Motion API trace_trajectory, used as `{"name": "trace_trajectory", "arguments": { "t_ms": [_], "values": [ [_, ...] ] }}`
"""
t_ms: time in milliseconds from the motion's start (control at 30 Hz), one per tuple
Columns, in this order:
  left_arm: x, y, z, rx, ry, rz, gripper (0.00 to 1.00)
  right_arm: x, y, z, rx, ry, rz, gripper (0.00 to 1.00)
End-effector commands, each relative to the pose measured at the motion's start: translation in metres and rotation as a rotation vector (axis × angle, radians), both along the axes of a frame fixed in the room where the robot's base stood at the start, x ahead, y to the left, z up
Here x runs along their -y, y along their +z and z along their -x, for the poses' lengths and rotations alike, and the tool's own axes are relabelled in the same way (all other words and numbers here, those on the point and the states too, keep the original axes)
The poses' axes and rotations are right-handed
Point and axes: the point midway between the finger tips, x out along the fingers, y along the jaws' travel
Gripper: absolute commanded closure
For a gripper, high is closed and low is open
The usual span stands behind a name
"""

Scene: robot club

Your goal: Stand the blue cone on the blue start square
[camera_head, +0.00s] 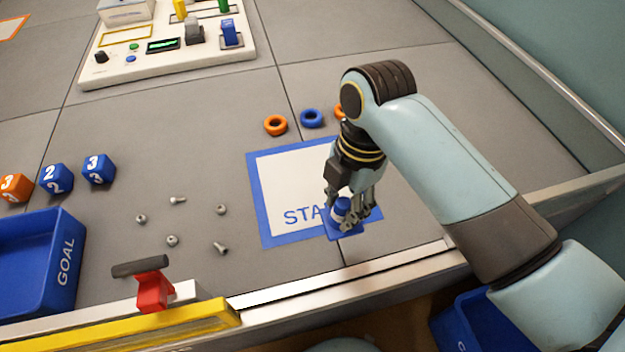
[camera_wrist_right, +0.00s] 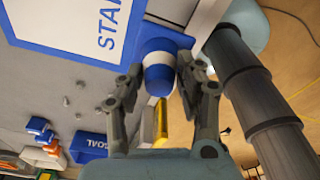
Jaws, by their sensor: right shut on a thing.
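The blue cone (camera_head: 342,207) has a white band and a square blue base. My right gripper (camera_head: 354,211) is shut on its body, and the fingers hide part of it. In the right wrist view the cone (camera_wrist_right: 158,76) sits between the two fingers of my right gripper (camera_wrist_right: 159,84). The blue start square (camera_head: 257,188) has a white middle with lettering partly covered by my arm. The cone's base overlaps the square's near edge in the head view; I cannot tell whether it touches the surface. My left gripper is out of view.
Blue and orange rings (camera_head: 311,118) lie behind the square. Several loose bolts and nuts (camera_head: 221,209) lie left of it. Numbered cubes (camera_head: 98,169) and a blue GOAL bin (camera_head: 66,262) are farther left. A red clamp (camera_head: 153,290) stands at the front edge.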

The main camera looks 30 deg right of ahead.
Motion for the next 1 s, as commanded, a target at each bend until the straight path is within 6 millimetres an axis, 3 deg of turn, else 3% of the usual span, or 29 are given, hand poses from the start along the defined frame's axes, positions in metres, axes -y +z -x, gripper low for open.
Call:
{"name": "trace_trajectory", "arguments": {
  "t_ms": [200, 400, 567, 800, 1000],
  "values": [
    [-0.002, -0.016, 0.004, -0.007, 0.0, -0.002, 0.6, 0.006, -0.035, -0.055, 0.001, 0.0, 0.002, 0.97],
    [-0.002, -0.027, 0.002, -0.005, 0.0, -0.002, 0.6, 0.01, -0.058, -0.093, 0.0, -0.002, 0.001, 0.97],
    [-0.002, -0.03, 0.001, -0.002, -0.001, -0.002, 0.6, 0.011, -0.065, -0.103, -0.001, -0.003, 0.001, 0.97],
    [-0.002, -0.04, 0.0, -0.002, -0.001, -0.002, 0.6, 0.011, -0.099, -0.103, -0.001, -0.003, 0.001, 0.97],
    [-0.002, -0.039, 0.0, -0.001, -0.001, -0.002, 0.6, 0.011, -0.102, -0.103, 0.001, -0.003, 0.002, 0.97]
  ]
}}
